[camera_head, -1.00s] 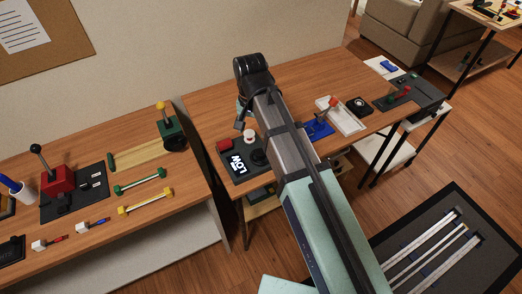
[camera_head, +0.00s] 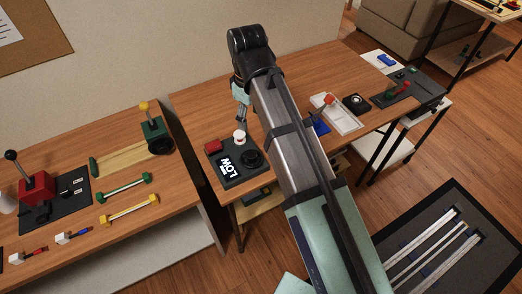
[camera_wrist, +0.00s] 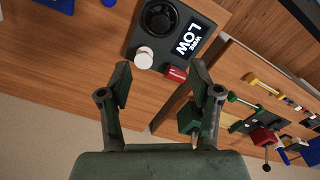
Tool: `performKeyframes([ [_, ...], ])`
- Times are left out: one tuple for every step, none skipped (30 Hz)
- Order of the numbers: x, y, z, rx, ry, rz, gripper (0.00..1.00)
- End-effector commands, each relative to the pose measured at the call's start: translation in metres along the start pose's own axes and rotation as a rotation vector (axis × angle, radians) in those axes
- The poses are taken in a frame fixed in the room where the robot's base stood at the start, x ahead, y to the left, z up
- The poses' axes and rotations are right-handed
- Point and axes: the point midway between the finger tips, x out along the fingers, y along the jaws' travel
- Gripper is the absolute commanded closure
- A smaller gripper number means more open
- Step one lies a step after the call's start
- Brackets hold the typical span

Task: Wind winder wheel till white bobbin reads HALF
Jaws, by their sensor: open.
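The winder is a dark panel (camera_head: 228,184) on the wooden table. It carries a black round wheel (camera_head: 251,158), a white bobbin (camera_head: 239,136), a red block (camera_head: 213,146) and a display (camera_head: 230,167) that reads LOW. In the wrist view the wheel (camera_wrist: 160,18), bobbin (camera_wrist: 144,57), red block (camera_wrist: 176,73) and display (camera_wrist: 186,40) lie beyond the fingertips. My gripper (camera_wrist: 161,78) is open and empty, its fingers apart and touching nothing. In the head view my gripper (camera_head: 241,112) hangs behind the bobbin, near the wall side, partly hidden by the arm.
To the right on the same table are a white tray (camera_head: 343,121), a black dial box (camera_head: 356,103) and a red-handled lever (camera_head: 402,88). A gap separates the left table (camera_head: 160,215), which bears a green device (camera_head: 153,128) and bars (camera_head: 125,187). Bare wood lies behind the winder.

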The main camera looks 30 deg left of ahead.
Motion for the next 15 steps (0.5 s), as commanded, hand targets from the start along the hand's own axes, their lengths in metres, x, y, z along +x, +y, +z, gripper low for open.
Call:
performKeyframes([
  [0.001,0.0,0.0,-0.024,-0.001,-0.001,0.36],
  [0.001,0.0,0.001,-0.035,-0.001,-0.001,0.36],
  [0.002,0.0,0.001,-0.045,-0.002,-0.001,0.36],
  [0.004,0.0,0.001,-0.049,-0.002,-0.001,0.36],
  [0.005,0.0,0.001,-0.05,-0.002,-0.001,0.36],
  [0.008,0.0,0.001,-0.051,-0.002,-0.001,0.36],
  [0.011,0.0,0.001,-0.05,-0.002,-0.001,0.36],
  [0.014,0.0,0.001,-0.05,-0.002,-0.002,0.36],
  [0.018,-0.001,0.001,-0.05,-0.003,-0.002,0.36],
  [0.022,-0.001,0.002,-0.049,-0.003,-0.002,0.36],
  [0.026,-0.001,0.002,-0.049,-0.003,-0.002,0.36],
  [0.033,-0.001,0.002,-0.049,-0.003,-0.002,0.36],
  [0.037,-0.001,0.002,-0.049,-0.003,-0.003,0.36],
  [0.042,-0.001,0.002,-0.049,-0.003,-0.002,0.36],
  [0.049,-0.001,0.002,-0.048,-0.003,-0.002,0.36],
])
